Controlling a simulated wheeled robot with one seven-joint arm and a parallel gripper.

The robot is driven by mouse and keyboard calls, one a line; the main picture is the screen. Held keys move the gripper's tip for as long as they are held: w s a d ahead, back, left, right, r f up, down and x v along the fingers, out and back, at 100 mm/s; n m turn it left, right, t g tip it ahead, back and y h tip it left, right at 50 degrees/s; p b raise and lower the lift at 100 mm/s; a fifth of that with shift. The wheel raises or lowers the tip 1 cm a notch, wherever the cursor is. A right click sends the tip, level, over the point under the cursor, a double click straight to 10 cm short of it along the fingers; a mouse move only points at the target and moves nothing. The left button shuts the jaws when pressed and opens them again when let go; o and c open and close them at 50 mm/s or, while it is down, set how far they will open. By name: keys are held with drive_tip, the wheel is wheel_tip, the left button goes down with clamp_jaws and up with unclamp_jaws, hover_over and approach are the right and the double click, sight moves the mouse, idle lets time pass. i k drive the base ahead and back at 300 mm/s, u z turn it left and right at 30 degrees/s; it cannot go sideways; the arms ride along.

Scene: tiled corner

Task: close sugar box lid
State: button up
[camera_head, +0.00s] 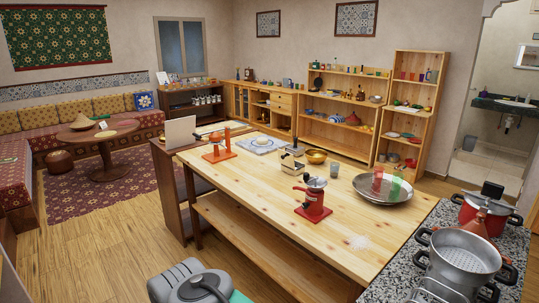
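A small pale box (291,164) stands on the long wooden table (262,184), left of a brass bowl. It looks like the sugar box. A lid-like part appears raised above its back, but the box is too small in the picture to make out the lid's exact angle. My gripper is not in view. Rounded grey parts at the bottom edge look like my own body, well apart from the box.
The brass bowl (316,156), a grey cup (333,171) and a red device (313,200) stand near the box. A round metal tray (382,198) holds coloured glasses. A stove counter with pots (462,255) is at right.

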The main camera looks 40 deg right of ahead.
sight(287, 159)
drive_tip(key=i, duration=0.2)
drive_tip(key=z, duration=1.45)
drive_tip(key=i, duration=0.75)
drive_tip(key=u, duration=0.85)
drive_tip(key=i, duration=1.35)
drive_tip(key=u, duration=0.55)
